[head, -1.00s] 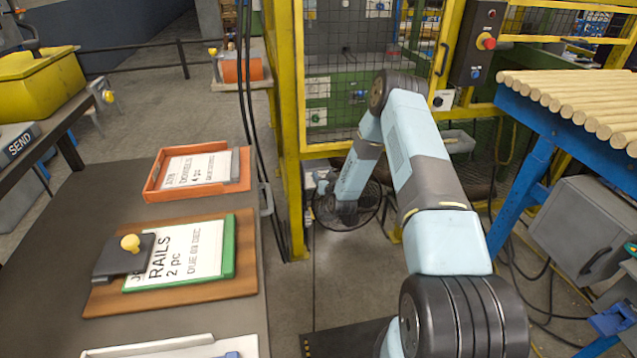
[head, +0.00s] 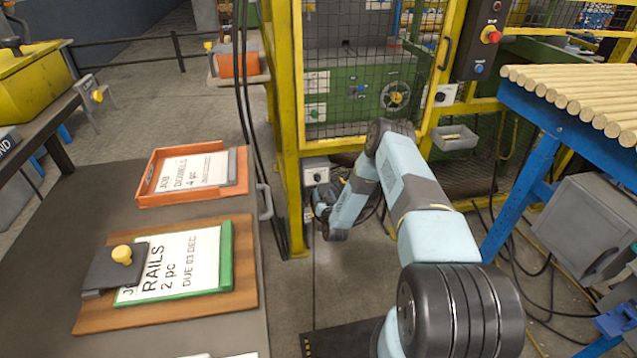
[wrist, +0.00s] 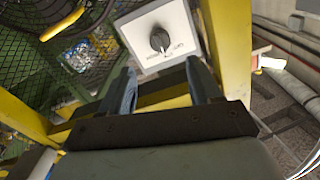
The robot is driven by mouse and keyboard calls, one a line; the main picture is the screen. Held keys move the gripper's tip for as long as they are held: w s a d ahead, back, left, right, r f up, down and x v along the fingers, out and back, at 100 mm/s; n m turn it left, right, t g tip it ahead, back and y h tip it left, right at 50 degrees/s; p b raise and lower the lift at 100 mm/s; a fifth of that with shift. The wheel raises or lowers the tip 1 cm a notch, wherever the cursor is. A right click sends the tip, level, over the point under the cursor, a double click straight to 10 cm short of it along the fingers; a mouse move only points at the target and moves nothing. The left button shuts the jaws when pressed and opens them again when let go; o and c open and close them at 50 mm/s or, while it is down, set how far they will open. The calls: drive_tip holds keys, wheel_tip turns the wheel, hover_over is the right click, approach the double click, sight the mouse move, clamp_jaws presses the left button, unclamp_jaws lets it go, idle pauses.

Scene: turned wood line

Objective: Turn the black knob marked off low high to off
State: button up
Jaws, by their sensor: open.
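A black knob (wrist: 159,40) sits on a white plate on a yellow post in the wrist view. Small marks are printed around it, too small to read surely. A pale pointer line shows on its lower part. My gripper (wrist: 161,67) is open and empty, its two fingers apart and pointing at the plate, one to each side below the knob, not around it. In the head view a black knob on a pale box (head: 317,176) is at the foot of the yellow post, just above my gripper, whose fingers are mostly hidden there.
Another dark knob on a white plate (head: 442,96) is on the fence, right of the mesh. A control box with a red button (head: 491,37) hangs above. A bench (head: 60,220) with job boards stands left. Hoses hang beside the yellow post (head: 288,120). A dowel table (head: 560,110) stands right.

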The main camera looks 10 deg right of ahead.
sight(318, 181)
drive_tip(key=w, duration=0.9)
drive_tip(key=shift+w, duration=0.3)
drive_tip(key=c, duration=1)
